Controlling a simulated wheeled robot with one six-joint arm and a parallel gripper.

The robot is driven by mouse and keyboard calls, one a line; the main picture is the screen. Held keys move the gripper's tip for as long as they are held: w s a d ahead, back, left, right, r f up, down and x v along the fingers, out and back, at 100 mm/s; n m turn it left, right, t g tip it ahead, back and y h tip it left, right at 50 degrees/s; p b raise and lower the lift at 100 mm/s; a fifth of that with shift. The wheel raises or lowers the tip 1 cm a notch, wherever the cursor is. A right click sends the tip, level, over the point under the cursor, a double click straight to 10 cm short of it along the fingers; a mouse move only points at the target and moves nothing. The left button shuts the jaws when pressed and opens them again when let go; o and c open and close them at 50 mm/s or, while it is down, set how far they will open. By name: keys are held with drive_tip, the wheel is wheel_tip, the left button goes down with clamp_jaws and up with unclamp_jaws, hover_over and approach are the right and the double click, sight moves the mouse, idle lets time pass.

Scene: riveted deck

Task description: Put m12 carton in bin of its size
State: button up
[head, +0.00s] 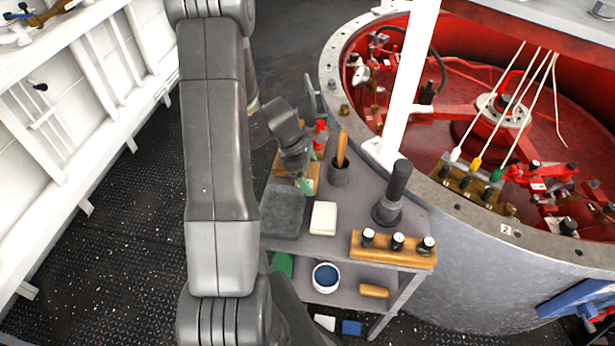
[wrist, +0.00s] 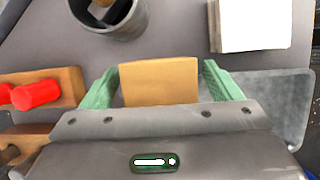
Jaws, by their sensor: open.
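A plain tan carton (wrist: 160,82) lies between the green fingers of my gripper (wrist: 160,76) in the wrist view. My gripper is open, with a finger on either side of the carton; whether either finger touches it I cannot tell. No size marking is readable on it. In the head view my gripper (head: 309,172) is low over the back left of the grey cart, where the carton is hard to make out. No bin with a readable size label shows.
A white block (head: 323,218) and a grey tray (head: 283,212) are near my gripper. A dark pot (head: 339,172) holds a wooden handle. A wooden rack (head: 392,250) with black-capped pieces sits in front. A white post (head: 408,85) rises at the right.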

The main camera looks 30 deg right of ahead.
sight(310, 169)
drive_tip(key=c, duration=1.4)
wheel_tip(310, 169, up, 10)
drive_tip(key=shift+b, duration=0.3)
